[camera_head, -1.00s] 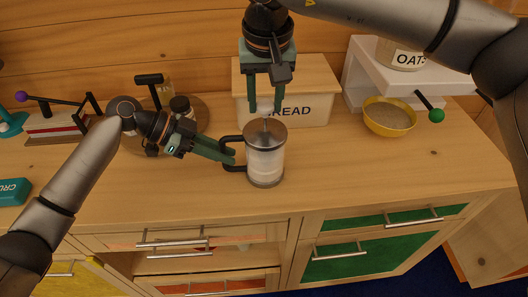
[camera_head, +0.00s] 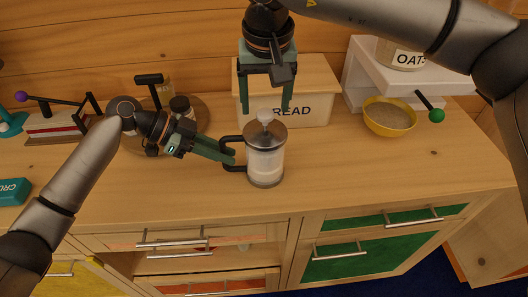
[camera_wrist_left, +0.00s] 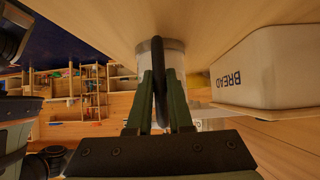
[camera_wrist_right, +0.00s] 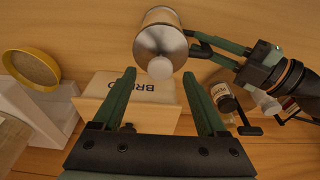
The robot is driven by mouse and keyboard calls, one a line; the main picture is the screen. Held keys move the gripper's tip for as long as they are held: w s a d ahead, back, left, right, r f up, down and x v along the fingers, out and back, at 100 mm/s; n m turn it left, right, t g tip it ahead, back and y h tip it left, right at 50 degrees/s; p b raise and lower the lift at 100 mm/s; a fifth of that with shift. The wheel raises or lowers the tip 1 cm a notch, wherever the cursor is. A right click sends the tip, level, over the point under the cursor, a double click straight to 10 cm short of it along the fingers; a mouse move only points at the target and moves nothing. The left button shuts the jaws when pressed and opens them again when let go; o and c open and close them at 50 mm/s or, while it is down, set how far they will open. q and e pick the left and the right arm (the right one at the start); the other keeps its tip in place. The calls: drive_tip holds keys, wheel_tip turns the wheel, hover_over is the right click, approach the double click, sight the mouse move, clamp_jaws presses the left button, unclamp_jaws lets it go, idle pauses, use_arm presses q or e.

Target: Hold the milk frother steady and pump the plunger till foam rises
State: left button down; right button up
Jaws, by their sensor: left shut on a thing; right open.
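The milk frother (camera_head: 266,165) stands upright on the wooden counter, a clear cylinder with white milk or foam inside and a metal lid. Its white plunger knob (camera_head: 265,116) sits just above the lid; it also shows in the right wrist view (camera_wrist_right: 160,68). My left gripper (camera_head: 230,158) is shut on the frother's black handle (camera_wrist_left: 159,80) from the left. My right gripper (camera_head: 266,108) is open above the knob, its fingers apart on either side and not touching it. In the right wrist view its fingers (camera_wrist_right: 160,75) are spread wide.
A bread box (camera_head: 310,98) stands close behind the frother. A yellow bowl (camera_head: 389,117) and a white shelf (camera_head: 418,75) are at the right. A round tray with jars (camera_head: 182,108) is behind my left gripper. The counter in front and to the right is free.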

drive_tip(key=shift+s+r, duration=0.25)
drive_tip(key=shift+r, duration=1)
drive_tip(key=shift+s+r, duration=0.25)
drive_tip(key=shift+r, duration=1)
use_arm(q)
drive_tip(key=c, duration=0.8)
unclamp_jaws()
drive_tip(key=shift+o, duration=0.2)
